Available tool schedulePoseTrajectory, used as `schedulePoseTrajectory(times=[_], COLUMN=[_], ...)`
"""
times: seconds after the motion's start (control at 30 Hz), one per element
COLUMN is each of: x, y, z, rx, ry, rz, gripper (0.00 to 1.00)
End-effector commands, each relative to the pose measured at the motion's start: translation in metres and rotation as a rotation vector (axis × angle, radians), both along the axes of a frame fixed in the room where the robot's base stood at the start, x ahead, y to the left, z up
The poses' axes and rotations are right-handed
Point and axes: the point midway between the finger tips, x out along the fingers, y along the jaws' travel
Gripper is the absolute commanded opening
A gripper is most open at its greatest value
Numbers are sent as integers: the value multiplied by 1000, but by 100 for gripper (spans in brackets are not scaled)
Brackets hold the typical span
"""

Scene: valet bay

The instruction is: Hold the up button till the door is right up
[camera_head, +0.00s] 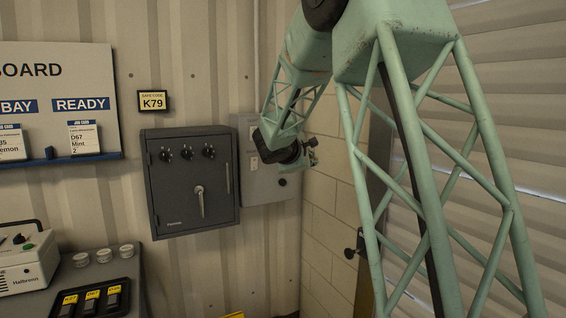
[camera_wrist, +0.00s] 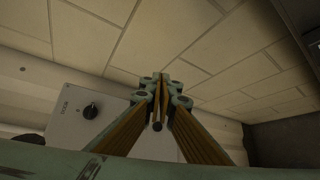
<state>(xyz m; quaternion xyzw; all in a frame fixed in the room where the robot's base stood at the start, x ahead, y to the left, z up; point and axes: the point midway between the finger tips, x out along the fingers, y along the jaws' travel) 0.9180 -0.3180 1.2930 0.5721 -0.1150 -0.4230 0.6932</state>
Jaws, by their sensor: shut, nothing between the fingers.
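A grey control box (camera_head: 264,188) hangs on the wall beside the safe, partly hidden behind my arm's end. In the wrist view the box (camera_wrist: 72,128) shows a black rotary knob (camera_wrist: 91,111) with small lettering beside it. My gripper (camera_head: 313,151) is at the box's right side in the head view. In the wrist view my gripper (camera_wrist: 161,86) is shut and empty, its fingers together in front of the box's right part. A dark round spot shows between the fingers; I cannot tell whether it is a button. The slatted door (camera_head: 525,130) fills the right side, covered partly by my arm.
A dark safe (camera_head: 190,205) with dials and a handle is mounted left of the box. A pale block wall (camera_head: 330,200) runs between box and door. A board (camera_head: 60,125) with cards hangs at left, above a desk with a device (camera_head: 28,262) and a black tray (camera_head: 95,298).

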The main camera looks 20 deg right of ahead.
Motion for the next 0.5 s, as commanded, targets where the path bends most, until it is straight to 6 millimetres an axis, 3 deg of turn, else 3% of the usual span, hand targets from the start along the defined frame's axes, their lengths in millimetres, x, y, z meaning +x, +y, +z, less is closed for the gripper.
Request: schedulePoseTrajectory(times=[0.3,0.5], x=[80,115], y=[-4,-2], z=[-28,-44], rx=[-130,-188], ry=[43,63], rz=[121,181], gripper=[0,0])
